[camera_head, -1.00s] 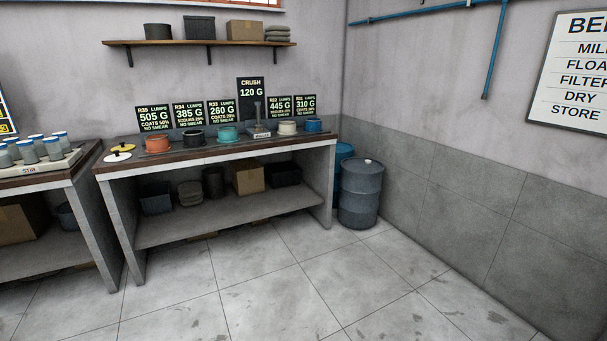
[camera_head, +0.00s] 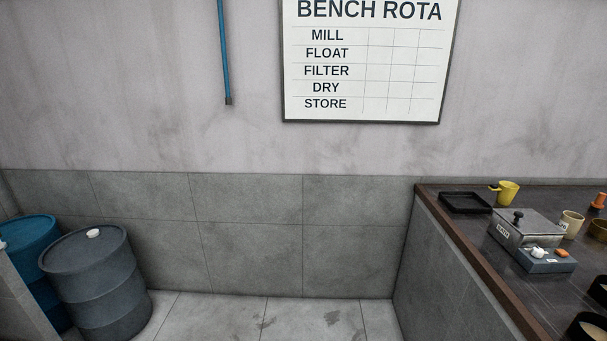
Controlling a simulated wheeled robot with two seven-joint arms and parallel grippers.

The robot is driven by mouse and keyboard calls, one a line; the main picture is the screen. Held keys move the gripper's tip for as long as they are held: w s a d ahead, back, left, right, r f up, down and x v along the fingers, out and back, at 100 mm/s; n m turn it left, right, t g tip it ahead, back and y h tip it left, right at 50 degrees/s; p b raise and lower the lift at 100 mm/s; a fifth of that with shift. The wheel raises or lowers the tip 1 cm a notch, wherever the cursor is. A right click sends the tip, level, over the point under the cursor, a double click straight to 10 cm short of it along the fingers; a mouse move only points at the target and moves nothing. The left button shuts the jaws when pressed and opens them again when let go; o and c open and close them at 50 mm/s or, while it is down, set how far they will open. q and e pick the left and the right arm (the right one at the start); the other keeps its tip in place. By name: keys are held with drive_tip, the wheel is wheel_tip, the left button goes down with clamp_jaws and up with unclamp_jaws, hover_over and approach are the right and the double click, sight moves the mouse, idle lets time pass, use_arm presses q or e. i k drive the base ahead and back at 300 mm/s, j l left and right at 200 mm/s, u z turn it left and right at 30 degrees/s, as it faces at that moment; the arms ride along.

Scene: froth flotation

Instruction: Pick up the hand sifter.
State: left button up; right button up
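A yellow cup-shaped thing with a side handle (camera_head: 508,193) stands near the back of the bench at the right. It may be the hand sifter, but at this size I cannot tell for sure. A cream cup (camera_head: 572,224) stands to its right on the same bench. Neither of my grippers is in view.
The dark bench (camera_head: 476,239) at the right also holds a black tray (camera_head: 466,203), a grey box with a knob (camera_head: 528,227) and a small blue-grey control box (camera_head: 546,260). Drums (camera_head: 97,285) stand at the left. The floor between (camera_head: 270,318) is clear.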

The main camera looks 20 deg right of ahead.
sight(506, 191)
drive_tip(key=i+z, duration=0.25)
drive_tip(key=i, duration=0.6)
drive_tip(key=i+z, duration=0.3)
drive_tip(key=i, duration=0.55)
drive_tip(key=z, duration=0.5)
drive_tip(key=i+j+z, duration=0.1)
drive_tip(key=z, duration=0.35)
drive_tip(key=j+z, duration=0.1)
drive_tip(key=z, duration=0.4)
drive_tip(key=i+j+z, duration=0.1)
drive_tip(key=z, duration=0.35)
drive_tip(key=j+z, duration=0.1)
drive_tip(key=z, duration=0.4)
drive_tip(key=j+z, duration=0.1)
drive_tip(key=z, duration=0.35)
drive_tip(key=j+z, duration=0.1)
drive_tip(key=z, duration=0.4)
